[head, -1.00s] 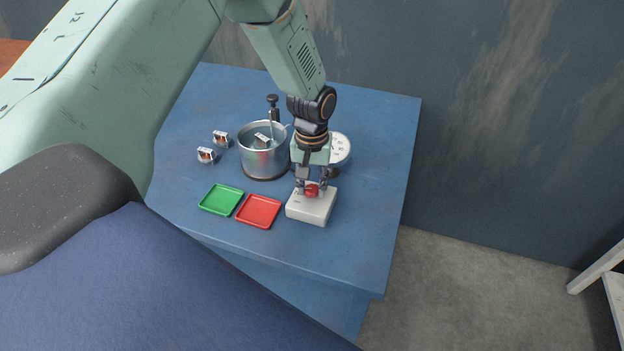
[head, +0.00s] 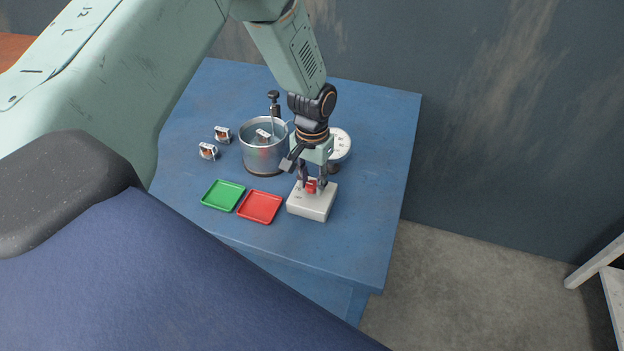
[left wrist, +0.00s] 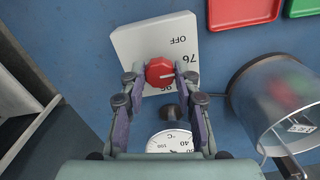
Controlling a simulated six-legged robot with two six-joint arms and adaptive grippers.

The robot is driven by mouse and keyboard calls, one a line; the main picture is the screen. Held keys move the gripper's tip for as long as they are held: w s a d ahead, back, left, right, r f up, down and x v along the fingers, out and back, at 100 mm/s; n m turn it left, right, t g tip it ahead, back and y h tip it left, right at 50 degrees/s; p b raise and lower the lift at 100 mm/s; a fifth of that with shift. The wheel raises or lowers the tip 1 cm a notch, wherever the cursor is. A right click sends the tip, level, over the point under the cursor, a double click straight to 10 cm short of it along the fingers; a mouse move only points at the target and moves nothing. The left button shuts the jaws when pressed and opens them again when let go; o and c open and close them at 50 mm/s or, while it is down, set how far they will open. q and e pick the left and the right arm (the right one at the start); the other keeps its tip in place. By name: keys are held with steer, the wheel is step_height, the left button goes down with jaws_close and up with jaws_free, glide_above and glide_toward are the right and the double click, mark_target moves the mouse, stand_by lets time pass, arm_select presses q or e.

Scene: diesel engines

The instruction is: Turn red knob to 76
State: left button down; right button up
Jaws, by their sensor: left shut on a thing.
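The red knob (head: 311,186) sits on top of a white box (head: 312,207) near the table's front right. In the left wrist view, the knob (left wrist: 160,71) shows a pale mark on its right side, facing the printed 76 or close to it. The white box (left wrist: 146,39) also bears OFF and another number partly hidden below. My left gripper (head: 312,180) points down over the box and is shut on the knob, with its fingers (left wrist: 160,80) on either side of it. My right gripper is not in view.
A metal pot (head: 262,155) stands behind and left of the box, and a round white dial (head: 340,146) stands behind it. Green (head: 223,195) and red (head: 260,207) trays lie to the left. The blue table (head: 375,180) is clear to the right.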

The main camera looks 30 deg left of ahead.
mark_target(312, 185)
arm_select(q)
steer(key=shift+w+r, duration=0.2)
steer(key=shift+w, duration=0.1)
steer(key=c, duration=1.3)
jaws_free()
steer(key=o, duration=0.3)
steer(key=shift+s+f, duration=0.15)
step_height(312, 185, up, 12)
